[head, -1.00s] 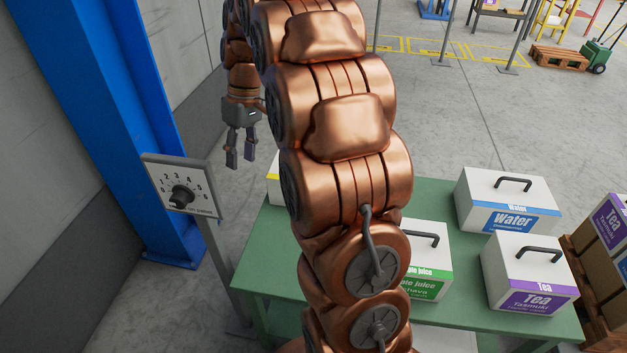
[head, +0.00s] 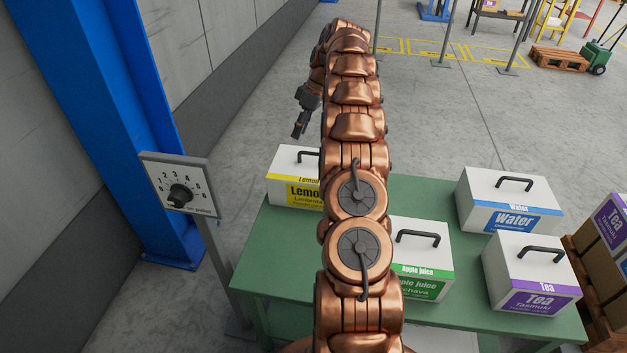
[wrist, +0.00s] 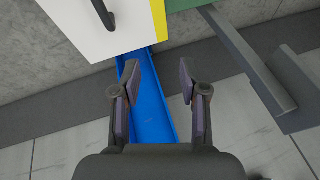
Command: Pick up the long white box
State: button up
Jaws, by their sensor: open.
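Several white boxes with dark top handles stand on the green table (head: 290,255). The Lemon box (head: 292,170), with a yellow label, is at the back left, its right part hidden by my arm. The Apple juice box (head: 425,262) has a green label and is partly behind my arm. The Water box (head: 508,200) has a blue label; the Tea box (head: 530,270) a purple one. I cannot tell for sure which is the long one. My gripper (head: 298,132) is open and empty, apparently above the Lemon box. The wrist view shows its spread fingers (wrist: 159,80) apart from a yellow-edged white box (wrist: 80,25).
A dial panel (head: 182,186) on a post stands left of the table, before a blue pillar (head: 110,120) and grey wall. Brown cartons (head: 608,225) are at the right edge. My arm crosses the middle of the table. Open floor (head: 440,120) lies behind.

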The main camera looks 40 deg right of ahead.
jog(key=n, duration=0.1)
send_near(314, 154)
notch_tip(314, 154, down, 3)
jog(key=shift+t, duration=0.4)
jog(key=shift+a+p+x, duration=0.15)
jog(key=shift+p+x, duration=0.45)
jog(key=shift+x, duration=1.35)
jog(key=shift+a+p+x, duration=0.1)
jog(key=shift+p+x, duration=0.45)
jog(key=shift+x, duration=1.4)
jog(key=shift+r, duration=0.2)
jog(key=shift+c, duration=0.2)
grip_shut()
jog(key=shift+w, duration=0.1)
